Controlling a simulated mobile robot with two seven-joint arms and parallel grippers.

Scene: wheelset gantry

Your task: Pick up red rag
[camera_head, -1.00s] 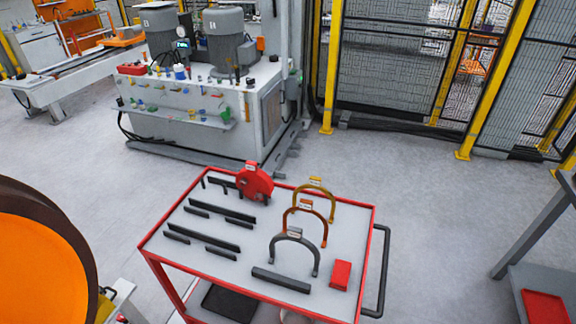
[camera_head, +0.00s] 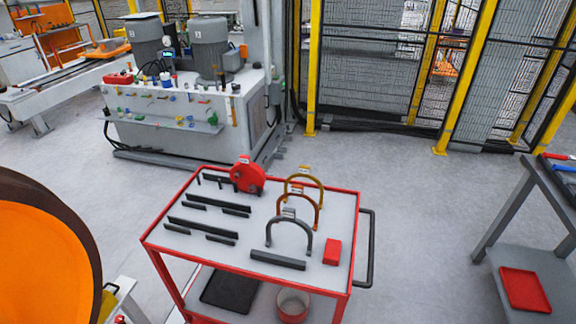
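A small red block-like item (camera_head: 332,252) lies on the front right of the red-framed cart's grey top (camera_head: 205,258). It could be a folded red rag, but I cannot tell for sure. A flat red piece (camera_head: 525,290) lies on the lower shelf of the grey table at the right; it looks like a shallow tray or a cloth. Neither of my grippers is in view, and nothing in view touches these red items.
The cart also carries a red round tool (camera_head: 248,178), several dark bars (camera_head: 278,260) and three arched gauges (camera_head: 290,236). A black handle (camera_head: 370,250) juts from its right side. A grey table (camera_head: 545,215) stands at the right. Floor between them is clear.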

